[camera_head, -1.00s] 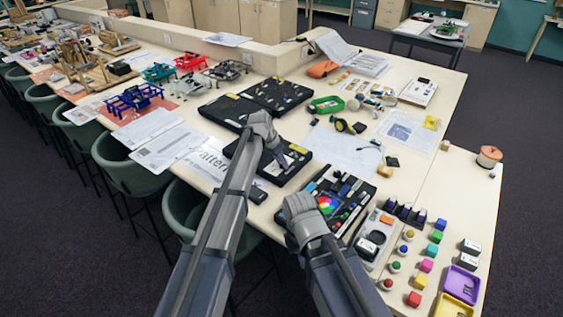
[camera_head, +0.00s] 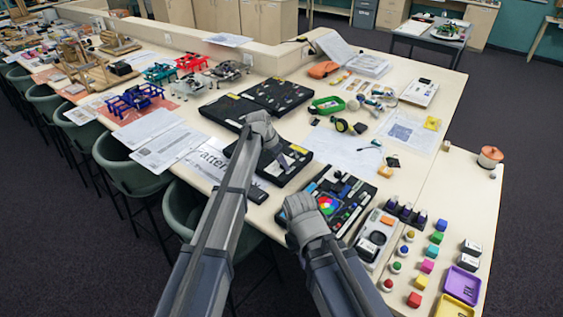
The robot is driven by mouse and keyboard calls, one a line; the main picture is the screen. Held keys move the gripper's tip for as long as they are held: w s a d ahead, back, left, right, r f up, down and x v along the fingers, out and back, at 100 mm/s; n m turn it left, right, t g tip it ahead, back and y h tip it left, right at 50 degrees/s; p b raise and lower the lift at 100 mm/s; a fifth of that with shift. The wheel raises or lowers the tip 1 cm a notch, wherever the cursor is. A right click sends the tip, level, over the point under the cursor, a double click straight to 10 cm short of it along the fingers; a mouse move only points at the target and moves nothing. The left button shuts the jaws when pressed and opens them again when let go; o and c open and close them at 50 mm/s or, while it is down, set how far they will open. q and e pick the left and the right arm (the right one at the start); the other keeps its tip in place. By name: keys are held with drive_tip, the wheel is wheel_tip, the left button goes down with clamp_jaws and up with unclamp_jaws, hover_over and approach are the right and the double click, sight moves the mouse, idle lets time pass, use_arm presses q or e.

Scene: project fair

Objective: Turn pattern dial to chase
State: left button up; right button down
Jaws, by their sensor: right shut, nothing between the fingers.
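A black panel (camera_head: 280,176) lies on the table under my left gripper (camera_head: 276,150); the gripper hides part of its upper side. My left gripper's fingers point down to the right over this panel, and their gap is too small to make out. A second black panel with a coloured wheel (camera_head: 326,204) and several small controls lies to the right. My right gripper (camera_head: 300,204) is shut and empty at this panel's left side, hiding its near left part. I cannot make out the pattern dial or its setting.
Two more black boards (camera_head: 277,94) lie behind my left gripper. Small coloured blocks (camera_head: 414,299), a purple tray (camera_head: 463,283) and a yellow tray (camera_head: 454,308) stand at the right. Green chairs (camera_head: 120,168) line the table's left edge. Bare tabletop shows at the right (camera_head: 450,180).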

use_arm(q)
drive_tip(key=shift+o, duration=0.8)
drive_tip(key=shift+r, duration=0.1)
drive_tip(key=p+v, duration=0.7)
drive_tip(key=shift+r, duration=0.25)
drive_tip(key=shift+s+a, duration=0.1)
drive_tip(key=shift+a, duration=0.05)
drive_tip(key=s+a+f+n+g+y+b, duration=0.1)
drive_tip(key=s+f+n+y, duration=0.1)
drive_tip(key=s, duration=1.6)
drive_tip(key=s+a+f+n+g+y+b, duration=0.1)
drive_tip(key=s+n, duration=0.4)
drive_tip(key=s, duration=1.4)
wheel_tip(320, 180, down, 2)
drive_tip(key=shift+s+a+f+n+g+y+b, duration=0.1)
drive_tip(key=shift+s+a+n+g+y+b, duration=0.35)
drive_tip(key=shift+y+b, duration=0.45)
